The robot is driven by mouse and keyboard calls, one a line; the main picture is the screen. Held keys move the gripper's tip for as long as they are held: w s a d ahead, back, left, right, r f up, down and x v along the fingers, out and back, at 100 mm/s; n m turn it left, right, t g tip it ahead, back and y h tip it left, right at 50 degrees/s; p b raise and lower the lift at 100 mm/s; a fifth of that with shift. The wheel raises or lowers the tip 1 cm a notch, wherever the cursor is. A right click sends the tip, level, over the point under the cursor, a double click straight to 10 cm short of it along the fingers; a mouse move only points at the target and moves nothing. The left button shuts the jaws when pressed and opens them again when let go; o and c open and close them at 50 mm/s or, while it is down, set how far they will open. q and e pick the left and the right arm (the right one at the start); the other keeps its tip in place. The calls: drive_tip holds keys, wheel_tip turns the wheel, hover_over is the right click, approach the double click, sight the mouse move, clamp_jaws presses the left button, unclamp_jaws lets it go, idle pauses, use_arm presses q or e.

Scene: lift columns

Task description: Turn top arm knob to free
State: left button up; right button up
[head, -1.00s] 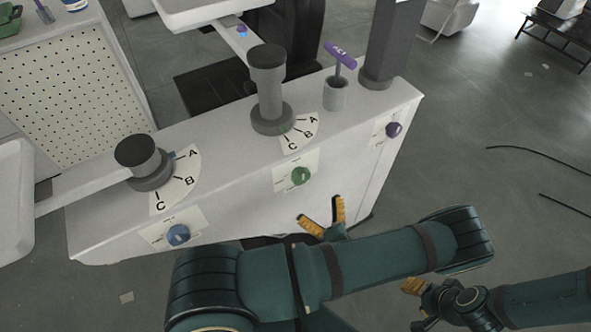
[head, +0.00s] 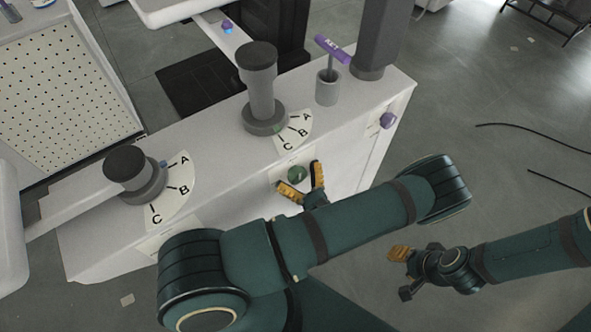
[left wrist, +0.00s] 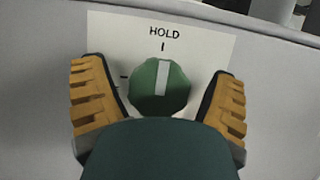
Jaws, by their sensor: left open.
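The green knob (head: 297,173) is on the front face of the white console, below the middle lift column's A-B-C dial. In the left wrist view, the green knob (left wrist: 159,88) has its white stripe upright, lined up with the mark under HOLD on its label plate (left wrist: 205,45). My left gripper (head: 305,177) is open, with one orange-padded finger on either side of the knob; I cannot tell whether they touch it. The rest of the label is hidden by the knob and gripper. My right gripper (head: 402,272) hangs low at the right, away from the console; its opening is unclear.
A purple knob (head: 388,120) is farther right on the console (head: 225,185). Grey columns (head: 260,85) rise from its top, and a purple-handled key (head: 332,48) stands in a grey holder (head: 328,88). My left arm covers the lower front. Cables lie on the floor at right.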

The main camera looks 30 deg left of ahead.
use_arm(q)
drive_tip(key=c, duration=1.2)
drive_tip(key=shift+o, duration=0.2)
